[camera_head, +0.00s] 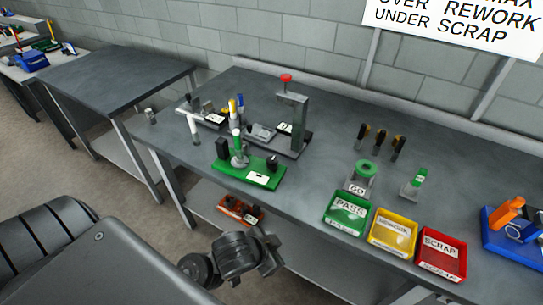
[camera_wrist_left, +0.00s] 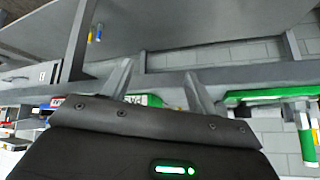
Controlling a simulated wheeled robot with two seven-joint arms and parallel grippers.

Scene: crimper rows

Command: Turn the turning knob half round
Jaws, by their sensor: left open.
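A green fixture base (camera_head: 262,178) stands at the front edge of the bench, left of the trays. It carries a small dark knob (camera_head: 272,160) at its right end, a grey and green post (camera_head: 238,150) and a black block (camera_head: 222,148). I cannot tell for sure which part is the turning knob. My left gripper (camera_head: 272,252) is in front of the bench, below and apart from the fixture. In the left wrist view its two fingers (camera_wrist_left: 160,90) stand apart with nothing between them. My right gripper is not in view.
Green PASS (camera_head: 346,221), yellow (camera_head: 376,246) and red SCRAP (camera_head: 428,276) trays line the front edge. A tall grey press (camera_head: 300,125) stands behind the fixture. An orange-red item (camera_head: 240,209) lies on the lower shelf. The bench middle is fairly clear.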

